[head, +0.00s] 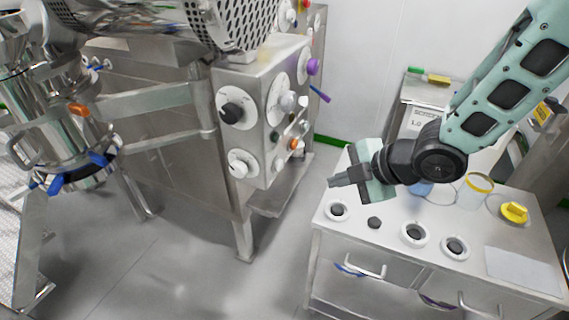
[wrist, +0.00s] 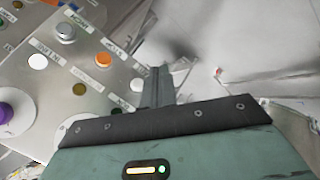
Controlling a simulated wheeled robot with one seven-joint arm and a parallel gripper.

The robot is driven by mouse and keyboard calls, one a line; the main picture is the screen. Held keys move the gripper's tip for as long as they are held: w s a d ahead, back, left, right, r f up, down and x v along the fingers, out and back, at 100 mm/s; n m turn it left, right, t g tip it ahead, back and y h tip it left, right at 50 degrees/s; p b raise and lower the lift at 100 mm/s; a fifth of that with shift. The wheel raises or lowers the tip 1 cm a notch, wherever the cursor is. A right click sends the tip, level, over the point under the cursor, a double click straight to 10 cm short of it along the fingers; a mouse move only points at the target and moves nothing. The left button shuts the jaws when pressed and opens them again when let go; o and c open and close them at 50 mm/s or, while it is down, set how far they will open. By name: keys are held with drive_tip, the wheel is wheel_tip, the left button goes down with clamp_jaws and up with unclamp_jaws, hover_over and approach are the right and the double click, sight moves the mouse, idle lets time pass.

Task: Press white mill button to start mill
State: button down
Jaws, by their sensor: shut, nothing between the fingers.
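The control panel (head: 257,84) on the steel machine carries dials and coloured buttons. The wrist view shows it close up, with one white button (wrist: 38,61) at the left and another white button (wrist: 137,84) just left of my fingers. The labels are too blurred to tell which one is the mill's. My gripper (head: 331,182) is shut and empty, held to the right of the panel and pointing left toward it. In the wrist view my gripper (wrist: 158,72) reaches past the panel's edge, and I cannot tell whether it touches anything.
A purple knob (wrist: 14,112) and an orange button (wrist: 103,59) sit near the white ones. Open floor lies between machine and cart.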

sight(279, 165)
drive_tip(key=w+a, duration=0.3)
drive_tip(key=a, duration=0.5)
drive_tip(key=shift+a+b, duration=0.15)
drive_tip(key=shift+b, duration=0.25)
drive_tip(key=shift+a, duration=0.1)
idle(1.7)
drive_tip(key=shift+w+a, duration=0.1)
drive_tip(key=shift+a, duration=0.2)
